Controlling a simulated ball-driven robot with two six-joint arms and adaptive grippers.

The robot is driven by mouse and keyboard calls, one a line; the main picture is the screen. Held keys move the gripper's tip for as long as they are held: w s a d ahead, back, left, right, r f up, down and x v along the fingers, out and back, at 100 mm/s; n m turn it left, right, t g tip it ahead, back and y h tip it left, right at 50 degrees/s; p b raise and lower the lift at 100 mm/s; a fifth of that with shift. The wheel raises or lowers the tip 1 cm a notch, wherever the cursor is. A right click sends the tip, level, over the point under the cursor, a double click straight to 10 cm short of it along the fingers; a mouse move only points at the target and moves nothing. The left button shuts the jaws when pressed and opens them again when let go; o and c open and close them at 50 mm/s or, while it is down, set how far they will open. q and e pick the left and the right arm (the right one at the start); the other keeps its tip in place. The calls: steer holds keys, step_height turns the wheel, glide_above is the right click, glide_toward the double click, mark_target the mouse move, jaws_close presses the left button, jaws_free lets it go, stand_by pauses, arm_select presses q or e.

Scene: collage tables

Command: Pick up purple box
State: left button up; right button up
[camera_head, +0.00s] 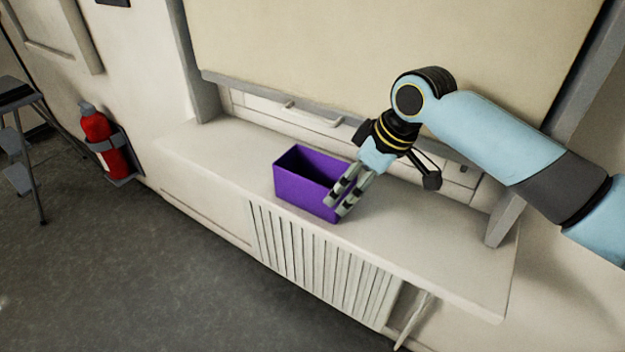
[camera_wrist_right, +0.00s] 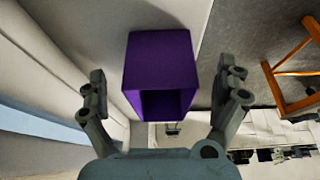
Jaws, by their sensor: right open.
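The purple box (camera_head: 304,188) is an open-topped rectangular box standing on a white ledge (camera_head: 440,244). My right gripper (camera_head: 343,198) reaches down to the box's right end in the head view, and its fingers cover part of that end. In the right wrist view the box (camera_wrist_right: 158,62) lies between the two open fingers of the right gripper (camera_wrist_right: 165,85), with a gap showing on each side. The box's open side shows dark inside. My left gripper is not in view.
A red fire extinguisher (camera_head: 98,135) hangs on the wall at the left, by a grey step ladder (camera_head: 22,150). A slatted vent (camera_head: 310,258) is below the ledge. The ledge left of the box is clear. An orange wooden frame (camera_wrist_right: 290,75) shows in the wrist view.

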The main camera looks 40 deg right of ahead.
mark_target(317, 171)
steer(key=w, duration=0.1)
steer(key=w+a, duration=0.1)
steer(key=shift+w, duration=0.3)
steer(key=w, duration=0.1)
steer(key=w+a+p, duration=0.1)
steer(key=w, duration=0.1)
steer(key=w+a, duration=0.1)
steer(key=w, duration=0.1)
steer(key=shift+a+f, duration=0.1)
steer(key=shift+f+p, duration=0.3)
steer(key=shift+f, duration=0.25)
steer(key=shift+c, duration=1)
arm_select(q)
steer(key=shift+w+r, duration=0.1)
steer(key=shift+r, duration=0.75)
arm_select(e)
steer(key=c, duration=0.8)
